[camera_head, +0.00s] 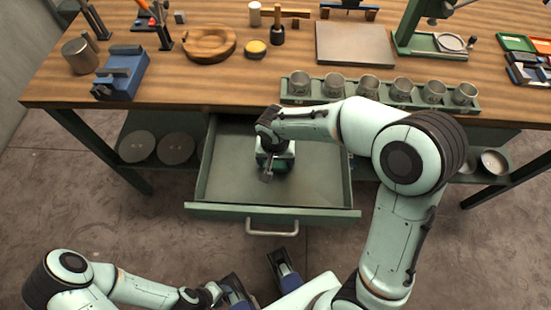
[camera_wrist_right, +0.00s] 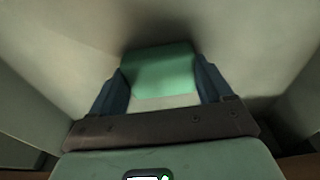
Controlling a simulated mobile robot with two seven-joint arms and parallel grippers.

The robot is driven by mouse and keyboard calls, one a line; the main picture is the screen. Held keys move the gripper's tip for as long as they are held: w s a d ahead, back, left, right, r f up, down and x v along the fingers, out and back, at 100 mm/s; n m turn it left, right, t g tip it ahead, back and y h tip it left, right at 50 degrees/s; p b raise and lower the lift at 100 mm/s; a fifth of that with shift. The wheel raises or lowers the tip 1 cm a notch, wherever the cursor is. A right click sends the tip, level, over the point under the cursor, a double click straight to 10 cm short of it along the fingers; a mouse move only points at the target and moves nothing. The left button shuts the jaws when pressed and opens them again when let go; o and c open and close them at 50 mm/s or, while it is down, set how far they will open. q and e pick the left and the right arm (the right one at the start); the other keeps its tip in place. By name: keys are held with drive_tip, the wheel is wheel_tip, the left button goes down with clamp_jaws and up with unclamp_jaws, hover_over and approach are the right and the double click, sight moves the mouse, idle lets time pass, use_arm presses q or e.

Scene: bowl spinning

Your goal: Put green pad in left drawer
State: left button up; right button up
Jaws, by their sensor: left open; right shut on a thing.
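The drawer (camera_head: 325,214) under the bench is pulled open, and its floor looks bare around my right arm. My right gripper (camera_head: 268,172) reaches down into the drawer, left of its middle. In the right wrist view, the green pad (camera_wrist_right: 160,68) sits between the two blue fingers of the right gripper (camera_wrist_right: 160,88), which is shut on it. A shadow lies close around the pad; I cannot tell if it touches the drawer floor. In the head view my wrist hides the pad. My left gripper (camera_head: 258,279) is open and empty, low in front of the drawer.
The workbench (camera_head: 200,90) holds a blue vise (camera_head: 122,72), a wooden ring dish (camera_head: 209,43) and a green rack (camera_head: 290,99) of several metal cups. Round discs (camera_head: 138,146) lie on the shelf left of the drawer. The drawer handle (camera_head: 272,229) faces me.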

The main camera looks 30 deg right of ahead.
sight(275, 166)
drive_tip(key=shift+f, duration=0.1)
drive_tip(key=o, duration=1.1)
drive_tip(key=shift+r, duration=0.2)
wheel_tip(275, 166, up, 12)
drive_tip(key=s+p, duration=0.1)
drive_tip(key=p, duration=0.1)
drive_tip(key=shift+a, duration=0.45)
